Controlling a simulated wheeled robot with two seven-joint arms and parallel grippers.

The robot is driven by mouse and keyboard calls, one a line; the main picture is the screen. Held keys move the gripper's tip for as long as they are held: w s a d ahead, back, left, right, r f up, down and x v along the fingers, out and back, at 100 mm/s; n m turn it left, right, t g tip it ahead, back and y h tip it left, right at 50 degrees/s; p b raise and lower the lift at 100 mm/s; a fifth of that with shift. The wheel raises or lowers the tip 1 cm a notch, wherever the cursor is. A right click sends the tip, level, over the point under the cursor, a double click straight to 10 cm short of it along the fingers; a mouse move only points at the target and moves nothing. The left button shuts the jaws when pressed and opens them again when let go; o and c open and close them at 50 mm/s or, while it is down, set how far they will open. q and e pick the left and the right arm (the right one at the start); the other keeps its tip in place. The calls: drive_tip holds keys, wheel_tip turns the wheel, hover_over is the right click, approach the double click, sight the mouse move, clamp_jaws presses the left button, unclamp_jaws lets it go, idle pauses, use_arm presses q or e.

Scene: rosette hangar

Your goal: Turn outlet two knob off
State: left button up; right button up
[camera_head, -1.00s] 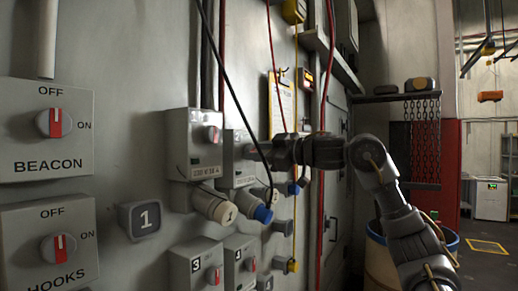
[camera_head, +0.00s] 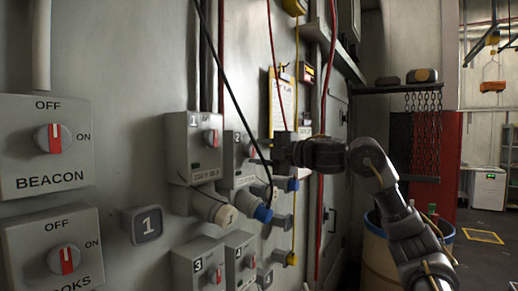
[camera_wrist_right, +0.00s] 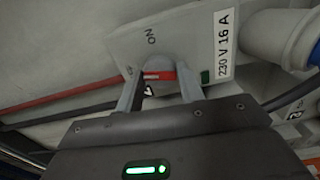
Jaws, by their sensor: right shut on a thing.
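The grey outlet two box (camera_head: 231,170), marked 2, is on the wall right of outlet one. Its blue-rimmed socket (camera_head: 262,214) is below. My right gripper (camera_head: 262,153) reaches it from the right and covers its knob in the head view. In the right wrist view, the fingers of my right gripper (camera_wrist_right: 160,88) are closed on the outlet two knob (camera_wrist_right: 158,68), one on each side. Its red stripe lies nearly level in that picture, and ON is printed above the knob. My left gripper is out of view.
Outlet one (camera_head: 194,148) is just left, with black cables hanging across the area. Outlets three (camera_head: 199,264) and four (camera_head: 239,258) are below. BEACON (camera_head: 45,148) and HOOKS switches are at far left. A barrel (camera_head: 376,250) stands beneath my right arm.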

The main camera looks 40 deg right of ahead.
drive_tip(key=shift+n+p, duration=0.35)
drive_tip(key=shift+n, duration=1.15)
drive_tip(key=o, duration=1)
drive_tip(key=shift+s+d, duration=0.1)
drive_tip(key=shift+s, duration=0.15)
drive_tip(key=shift+b+v, duration=1.95)
drive_tip(key=shift+v, duration=3.2)
